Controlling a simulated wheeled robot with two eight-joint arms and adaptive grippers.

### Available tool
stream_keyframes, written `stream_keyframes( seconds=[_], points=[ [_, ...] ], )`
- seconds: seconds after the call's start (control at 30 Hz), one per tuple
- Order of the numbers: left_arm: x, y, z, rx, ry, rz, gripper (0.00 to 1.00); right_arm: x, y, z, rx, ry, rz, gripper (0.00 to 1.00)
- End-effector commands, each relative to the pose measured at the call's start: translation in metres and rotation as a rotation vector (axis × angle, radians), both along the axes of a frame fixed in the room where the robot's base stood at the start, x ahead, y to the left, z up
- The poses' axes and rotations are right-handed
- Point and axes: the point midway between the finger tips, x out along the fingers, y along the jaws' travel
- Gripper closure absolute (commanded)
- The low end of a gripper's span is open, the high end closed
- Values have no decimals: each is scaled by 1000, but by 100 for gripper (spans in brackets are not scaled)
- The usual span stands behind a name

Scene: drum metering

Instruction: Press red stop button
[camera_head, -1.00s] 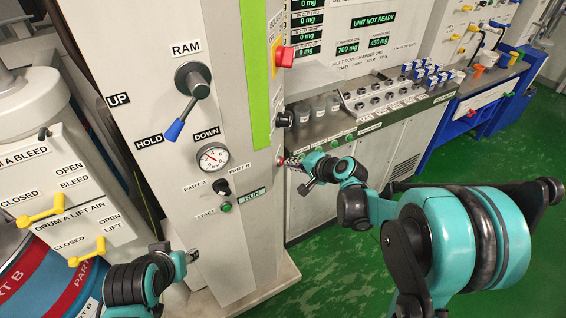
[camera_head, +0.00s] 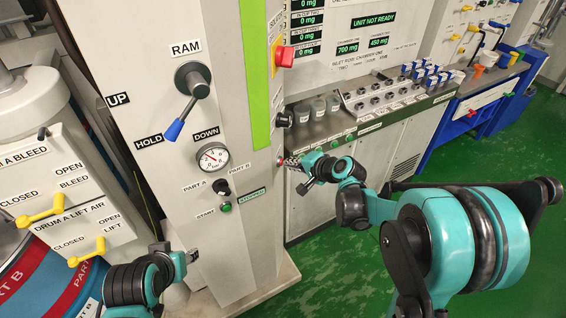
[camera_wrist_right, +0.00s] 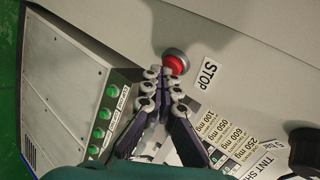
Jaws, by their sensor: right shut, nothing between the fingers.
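The red stop button (camera_wrist_right: 176,62) is round, in a grey collar, on the side face of the pale machine column, next to a STOP label (camera_wrist_right: 207,72). My right gripper (camera_wrist_right: 166,80) is shut and empty, its fingertips right at the button's lower edge; I cannot tell whether they press it. In the head view my right gripper (camera_head: 291,162) reaches the column's right side, with the button mostly hidden at its tips. A small display (camera_head: 252,197) on the column's front reads STOPPED. My left gripper (camera_head: 188,257) is low at the left; its fingers are unclear.
The column carries a RAM lever (camera_head: 186,105), a gauge (camera_head: 212,157) and a green start button (camera_head: 226,207). A larger red button on a yellow plate (camera_head: 284,57) sits higher up. A bench with jars (camera_head: 318,110) stands behind my right arm. Green floor is open at the right.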

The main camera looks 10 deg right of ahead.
Motion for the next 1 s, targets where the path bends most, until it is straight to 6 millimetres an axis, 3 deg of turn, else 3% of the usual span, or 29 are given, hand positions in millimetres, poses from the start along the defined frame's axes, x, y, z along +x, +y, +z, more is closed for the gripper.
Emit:
stream_keyframes(
  seconds=[0.6, 1.0],
  points=[
    [0, 0, -1, 0, 0, 0, 60, -7, -14, 0, 0, 0, -1, 100],
    [0, 0, -2, 0, 0, 0, 60, -23, -49, 0, 0, 1, -4, 100]
  ],
)
